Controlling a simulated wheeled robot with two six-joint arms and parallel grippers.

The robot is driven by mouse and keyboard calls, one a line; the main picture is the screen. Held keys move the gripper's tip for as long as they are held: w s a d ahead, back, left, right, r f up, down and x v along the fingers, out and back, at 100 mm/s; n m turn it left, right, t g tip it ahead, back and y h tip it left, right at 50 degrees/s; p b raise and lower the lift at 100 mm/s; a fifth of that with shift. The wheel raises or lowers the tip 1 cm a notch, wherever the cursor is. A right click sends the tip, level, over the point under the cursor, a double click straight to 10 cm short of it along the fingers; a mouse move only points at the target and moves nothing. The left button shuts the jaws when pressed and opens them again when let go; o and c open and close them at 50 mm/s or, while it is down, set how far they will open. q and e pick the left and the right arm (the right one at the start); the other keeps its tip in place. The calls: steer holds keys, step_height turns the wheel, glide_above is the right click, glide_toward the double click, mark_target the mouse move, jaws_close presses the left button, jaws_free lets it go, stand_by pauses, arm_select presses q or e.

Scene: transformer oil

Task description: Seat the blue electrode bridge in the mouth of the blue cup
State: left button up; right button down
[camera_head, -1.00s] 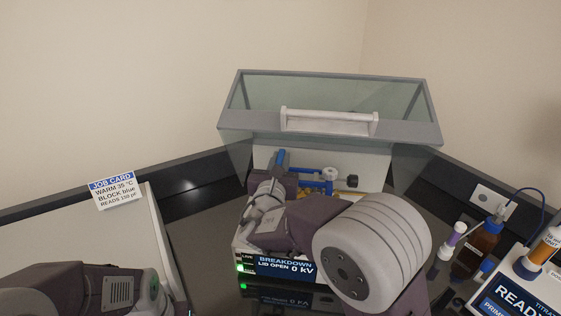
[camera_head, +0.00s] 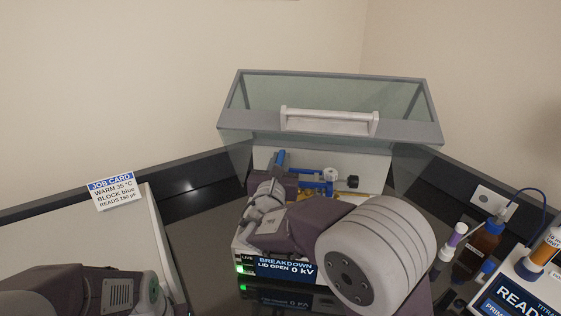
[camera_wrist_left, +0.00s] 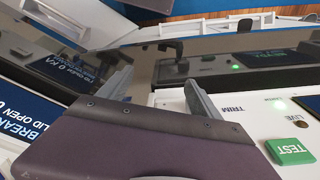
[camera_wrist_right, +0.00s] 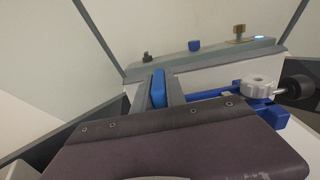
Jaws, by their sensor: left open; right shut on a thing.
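The blue electrode bridge has a blue upright grip (camera_head: 281,158), a white knob (camera_head: 330,174) and a black knob (camera_head: 352,182). My right gripper (camera_wrist_right: 160,88) is shut on the blue electrode bridge (camera_wrist_right: 158,90) at its blue upright part. In the right wrist view the white knob (camera_wrist_right: 259,86) and the black knob (camera_wrist_right: 296,88) stand to the right of the fingers. The bridge is inside the open tester. The blue cup cannot be made out, so I cannot tell whether the bridge touches it. My left gripper (camera_wrist_left: 160,92) is open and empty near the tester's front panel.
The breakdown tester's glass lid (camera_head: 330,100) with a white handle is raised behind the bridge. Brass parts (camera_head: 316,195) show under the bridge. A job card (camera_head: 113,188) stands at left. A brown bottle (camera_head: 478,245) and a titrator (camera_head: 525,285) stand at right.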

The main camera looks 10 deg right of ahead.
arm_select(q)
steer(key=shift+f+b, duration=0.4)
steer(key=shift+f, duration=0.1)
arm_select(e)
steer(key=shift+r, duration=0.15)
stand_by(0.3)
